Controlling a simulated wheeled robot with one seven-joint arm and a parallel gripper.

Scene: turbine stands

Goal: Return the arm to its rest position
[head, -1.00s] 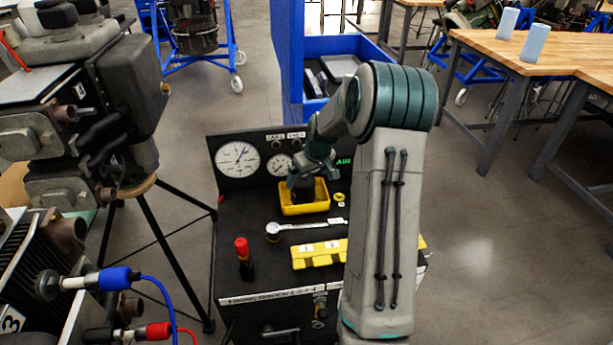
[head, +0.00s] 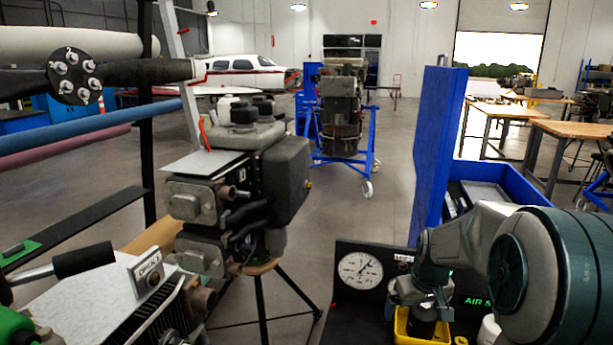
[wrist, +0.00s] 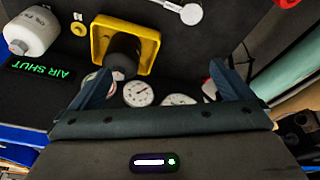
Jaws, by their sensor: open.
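My arm reaches in from the right edge of the head view, bent over the black cart. My gripper (head: 425,290) hangs above the yellow tray (head: 402,328). In the wrist view my gripper (wrist: 160,75) has its two dark fingers wide apart, with nothing held between them. The yellow tray (wrist: 100,35) shows beyond the fingers, with a dark cylinder (wrist: 124,55) standing in it. In the head view my arm hides much of the cart's right side.
The cart's gauge panel (head: 345,290) stands behind the tray, close to my gripper. A white bottle (wrist: 30,32) and a yellow ring (wrist: 78,28) lie near the tray. A blue bin (head: 525,190) is behind the cart. An engine on a tripod (head: 245,195) stands left.

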